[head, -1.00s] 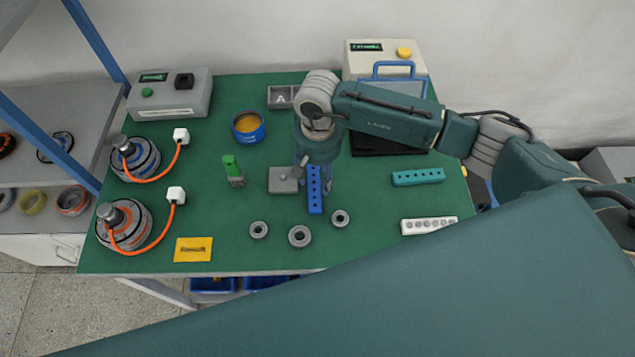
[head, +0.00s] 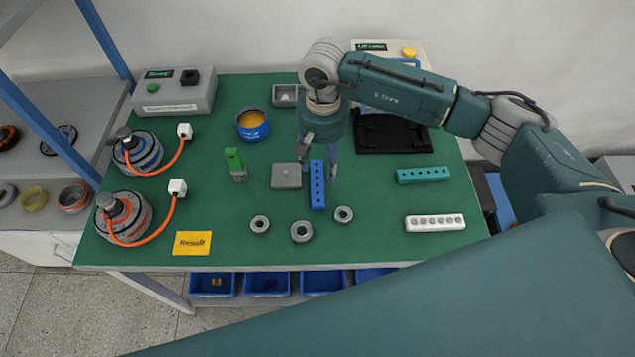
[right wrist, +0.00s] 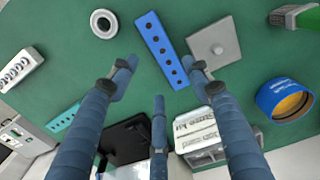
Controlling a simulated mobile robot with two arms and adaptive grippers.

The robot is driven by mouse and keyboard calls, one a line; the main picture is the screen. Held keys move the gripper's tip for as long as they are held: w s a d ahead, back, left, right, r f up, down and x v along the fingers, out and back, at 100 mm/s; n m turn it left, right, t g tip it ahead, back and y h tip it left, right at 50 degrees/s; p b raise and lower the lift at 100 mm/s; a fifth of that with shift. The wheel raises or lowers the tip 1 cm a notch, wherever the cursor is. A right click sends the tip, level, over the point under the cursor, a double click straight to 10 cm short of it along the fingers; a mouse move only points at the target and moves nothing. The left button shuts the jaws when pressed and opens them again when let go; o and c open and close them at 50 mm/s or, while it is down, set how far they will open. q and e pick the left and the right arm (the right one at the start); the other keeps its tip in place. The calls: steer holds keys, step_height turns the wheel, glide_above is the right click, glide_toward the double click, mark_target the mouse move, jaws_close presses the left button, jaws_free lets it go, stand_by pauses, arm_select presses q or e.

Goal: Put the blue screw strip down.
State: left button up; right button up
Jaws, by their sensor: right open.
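The blue screw strip (head: 317,185) lies on the green table mat, beside a small grey block. It is a long bar with a row of dark holes. It also shows in the right wrist view (right wrist: 161,48), beyond my fingertips. My right gripper (head: 319,155) is over the table just behind the strip, pointing down. In the right wrist view its fingers (right wrist: 160,78) are spread apart with nothing between them. The strip appears free of the fingers. My left gripper is not in view.
A grey block (head: 286,176) stands close left of the strip. Several grey rings, one of them (head: 301,232), lie in front. A teal strip (head: 423,175) and a white strip (head: 435,223) lie to the right. A blue tin (head: 252,125) and a green-topped part (head: 235,164) are at left.

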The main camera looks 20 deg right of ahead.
mark_target(321, 181)
steer(key=shift+w+d+f, duration=0.1)
steer(key=shift+w+f, duration=0.1)
steer(key=shift+f, duration=0.35)
steer(key=shift+w+d+f, duration=0.1)
steer(key=shift+w+f, duration=0.1)
steer(key=shift+f, duration=0.3)
steer(key=shift+s+a+f+p, duration=0.25)
steer(key=shift+s+f+p, duration=0.25)
steer(key=shift+p, duration=0.4)
step_height(321, 181, down, 4)
steer(key=shift+w+r+p, duration=0.1)
steer(key=shift+r+p, duration=0.05)
steer(key=shift+p, duration=0.45)
steer(key=shift+f, duration=0.2)
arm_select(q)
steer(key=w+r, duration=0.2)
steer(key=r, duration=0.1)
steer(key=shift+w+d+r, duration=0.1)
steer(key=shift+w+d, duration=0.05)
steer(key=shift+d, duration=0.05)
arm_select(e)
steer(key=c, duration=1.1)
